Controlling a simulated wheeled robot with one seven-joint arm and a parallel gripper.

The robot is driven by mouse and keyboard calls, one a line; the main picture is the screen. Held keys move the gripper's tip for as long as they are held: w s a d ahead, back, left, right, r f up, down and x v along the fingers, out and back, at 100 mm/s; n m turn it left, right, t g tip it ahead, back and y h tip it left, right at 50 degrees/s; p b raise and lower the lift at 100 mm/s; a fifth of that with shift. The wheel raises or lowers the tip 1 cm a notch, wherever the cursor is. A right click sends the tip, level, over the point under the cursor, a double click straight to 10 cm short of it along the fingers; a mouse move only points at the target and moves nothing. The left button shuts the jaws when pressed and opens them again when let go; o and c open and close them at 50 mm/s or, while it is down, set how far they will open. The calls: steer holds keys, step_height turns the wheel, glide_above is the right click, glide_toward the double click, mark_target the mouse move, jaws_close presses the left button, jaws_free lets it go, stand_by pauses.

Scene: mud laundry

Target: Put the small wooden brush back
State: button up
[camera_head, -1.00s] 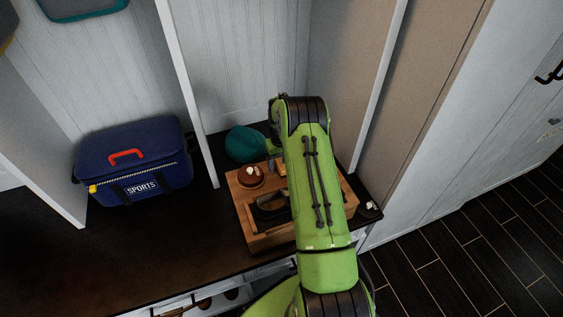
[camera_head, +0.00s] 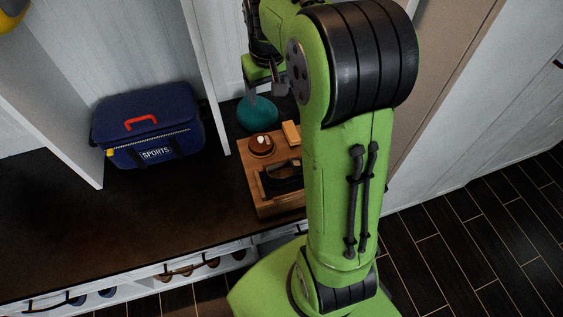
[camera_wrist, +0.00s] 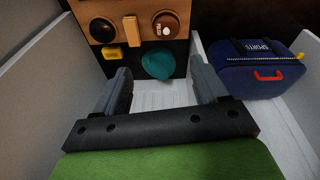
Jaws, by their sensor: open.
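An open wooden box (camera_head: 257,180) stands on the dark bench; its edge shows at the top of the wrist view (camera_wrist: 147,36). A small tan wooden block (camera_head: 291,133), which may be the small wooden brush, is at the box's back edge. It also shows in the wrist view (camera_wrist: 130,29); I cannot make out bristles. Beside it is a round brown item (camera_head: 261,145) with white on top (camera_wrist: 166,25). My gripper (camera_wrist: 160,70) is open and empty, its fingers apart. In the head view it is up behind the box, above a teal cloth item (camera_head: 257,114), partly hidden by my arm.
A yellow item (camera_wrist: 111,54) lies on the bench beside the box. A blue sports bag (camera_head: 150,125) stands left, beyond a white upright divider (camera_head: 207,75). Another panel rises to the right. The bench (camera_head: 120,220) in front of the bag is clear.

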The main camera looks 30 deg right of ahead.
steer(key=s+a+r+t, duration=0.1)
steer(key=s+a, duration=0.4)
steer(key=s, duration=0.6)
steer(key=s+a+r+n+t, duration=0.1)
steer(key=s+a, duration=0.4)
steer(key=s, duration=0.6)
steer(key=shift+a+r+n+t+y, duration=0.3)
steer(key=shift+a+r+t+y, duration=0.1)
steer(key=shift+r+t, duration=0.4)
steer(key=shift+r, duration=0.1)
